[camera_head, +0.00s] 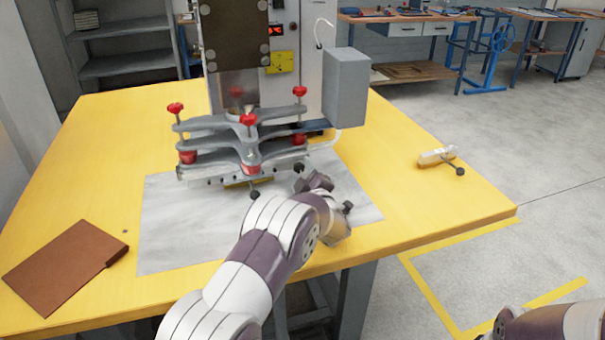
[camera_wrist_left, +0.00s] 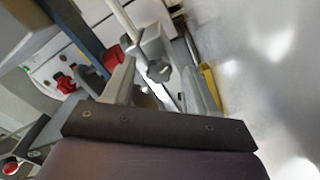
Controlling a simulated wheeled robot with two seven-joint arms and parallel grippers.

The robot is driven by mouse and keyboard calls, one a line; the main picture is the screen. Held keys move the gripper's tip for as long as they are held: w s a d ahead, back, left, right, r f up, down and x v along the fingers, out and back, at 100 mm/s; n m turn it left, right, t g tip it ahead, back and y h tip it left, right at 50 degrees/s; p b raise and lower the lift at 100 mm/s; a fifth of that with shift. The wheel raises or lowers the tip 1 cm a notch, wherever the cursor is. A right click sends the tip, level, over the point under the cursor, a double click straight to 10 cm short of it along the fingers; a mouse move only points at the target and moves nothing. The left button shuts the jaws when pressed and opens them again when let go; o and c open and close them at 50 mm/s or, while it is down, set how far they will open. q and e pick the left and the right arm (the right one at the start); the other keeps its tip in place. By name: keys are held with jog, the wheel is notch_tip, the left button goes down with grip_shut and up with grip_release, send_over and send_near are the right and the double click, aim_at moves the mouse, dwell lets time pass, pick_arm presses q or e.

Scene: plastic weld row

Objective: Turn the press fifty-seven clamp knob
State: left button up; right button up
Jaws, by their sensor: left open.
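The press (camera_head: 240,50) stands at the back of the yellow table, with a grey clamp frame (camera_head: 215,135) at its front. The frame carries red knobs (camera_head: 247,120) on upright screws and a dark knob (camera_head: 253,194) at its front. My left gripper (camera_head: 314,183) is just right of the frame, low over the grey sheet. In the left wrist view its jaws (camera_wrist_left: 160,88) are open, and a dark lobed knob (camera_wrist_left: 158,70) shows between them. I cannot tell whether they touch it. No label tells which knob is fifty-seven. Only part of my right arm shows.
A brown board (camera_head: 66,265) lies at the table's left. A small pale block with a dark knob (camera_head: 437,156) lies at the right. A grey box (camera_head: 346,88) is beside the press. The yellow table (camera_head: 400,205) is bare between my left gripper and the block.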

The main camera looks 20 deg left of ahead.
pick_arm(q)
jog(key=p+v, duration=0.1)
jog(key=v, duration=1)
jog(key=shift+s+d+p, duration=0.15)
jog(key=shift+d+p, duration=0.05)
jog(key=shift+p, duration=0.1)
jog(key=shift+s+d, duration=0.25)
jog(key=shift+s, duration=0.2)
